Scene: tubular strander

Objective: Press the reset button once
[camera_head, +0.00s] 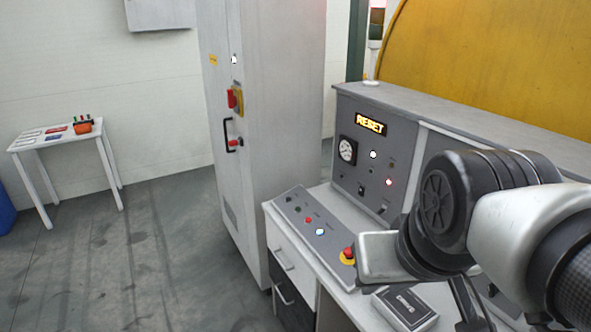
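A grey sloping control panel (312,222) lies on the desk in the middle of the view. It carries a row of small buttons, among them a red one (308,220) and a blue-white lit one (320,232). No label can be read on these buttons. A red mushroom button on a yellow base (348,256) sits at the panel's near right end. A lit display (370,125) on the upright panel behind reads "RESET". My arm reaches in from the right, with its wrist over the desk. My gripper is mostly hidden by the wrist, and its fingers cannot be made out clearly.
A tall grey cabinet (262,120) with a red and yellow switch stands left of the desk. The upright panel has a gauge (347,150) and lit lamps. A dark box (405,307) lies on the desk below my wrist. A small white table (60,139) stands far left; floor between is clear.

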